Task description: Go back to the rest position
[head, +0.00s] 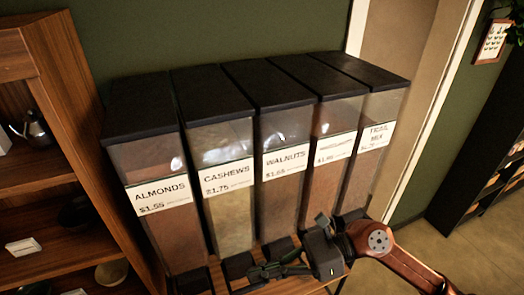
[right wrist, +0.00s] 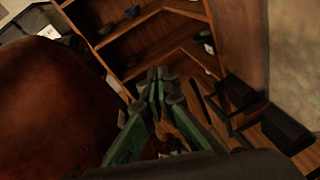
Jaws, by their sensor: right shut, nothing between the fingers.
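My right gripper (head: 256,272) reaches in from the right, low in front of the bulk dispensers, with its fingers pointing left. It is shut and empty. The right wrist view shows its green fingers (right wrist: 160,84) with their tips together. My left gripper is in neither view. The dispensers stand in a row behind the right gripper: almonds (head: 152,178), cashews (head: 226,160), walnuts (head: 284,150), one with a hard-to-read label (head: 332,138) and trail mix (head: 378,125). The right gripper and arm cover the lower fronts of some of them.
A wooden shelf (head: 45,60) with a metal pitcher (head: 34,128) and small dishes stands at the left. A dark shelf (head: 485,170) stands at the right. Open floor (head: 425,240) shows between it and the dispensers. Wooden shelving (right wrist: 150,25) also shows in the right wrist view.

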